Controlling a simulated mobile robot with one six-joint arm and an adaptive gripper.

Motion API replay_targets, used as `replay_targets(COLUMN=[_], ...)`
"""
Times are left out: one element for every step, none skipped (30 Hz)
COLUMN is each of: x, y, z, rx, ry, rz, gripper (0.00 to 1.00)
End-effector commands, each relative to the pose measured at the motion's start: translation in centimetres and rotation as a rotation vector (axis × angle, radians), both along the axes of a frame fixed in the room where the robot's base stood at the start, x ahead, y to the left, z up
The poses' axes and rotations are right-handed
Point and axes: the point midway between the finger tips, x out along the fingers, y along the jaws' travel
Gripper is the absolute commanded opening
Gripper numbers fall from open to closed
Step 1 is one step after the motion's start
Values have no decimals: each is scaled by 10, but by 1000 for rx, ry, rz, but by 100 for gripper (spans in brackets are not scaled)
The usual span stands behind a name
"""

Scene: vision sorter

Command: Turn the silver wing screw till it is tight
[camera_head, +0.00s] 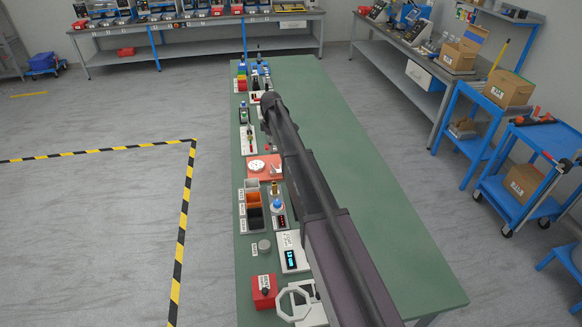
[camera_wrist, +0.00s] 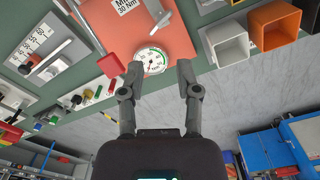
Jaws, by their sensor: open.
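A salmon-coloured plate (camera_wrist: 165,35) with a round white dial gauge (camera_wrist: 152,60) and a label that reads about 30 Nm lies below my gripper (camera_wrist: 160,70). The plate also shows in the head view (camera_head: 252,177), left of my arm. A silver part (camera_wrist: 155,11), perhaps the wing screw, stands at the top edge of the wrist view, partly cut off. A longer silver bar (camera_wrist: 80,25) is to its left. My gripper is open and empty, its fingers apart on either side of the dial in the picture. In the head view my arm hides the gripper.
White and orange open bins (camera_wrist: 272,28) stand right of the plate in the wrist view. A red block (camera_wrist: 112,65) is at the plate's left edge. Several small fixtures line the left side of the green table (camera_head: 400,230). Its right side is clear.

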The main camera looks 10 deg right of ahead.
Motion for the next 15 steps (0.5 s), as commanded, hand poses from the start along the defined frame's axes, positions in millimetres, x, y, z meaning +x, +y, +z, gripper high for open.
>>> replay_targets(x=[0, 0, 0, 0, 0, 0, 0, 0, -4, -11, -16, -22, -26, -30, -35], y=[0, 0, 0, 0, 0, 0, 0, 0, -1, -2, -3, -5, -6, -7, -8], z=[9, 11, 15, 17, 20, 23, 25, 28, 27, 24, 23, 23, 22, 22, 22], rx=[0, 0, 0, 0, 0, 0, 0, 0, 0, 0, 0, 0, 0, 0, 0], ry=[0, 0, 0, 0, 0, 0, 0, 0, 0, 0, 0, 0, 0, 0, 0], rz=[0, 0, 0, 0, 0, 0, 0, 0, 2, 6, 10, 16, 20, 25, 31], gripper=[43, 43, 43, 43, 43, 43, 43, 43, 43, 43, 43, 43, 43, 43, 43])
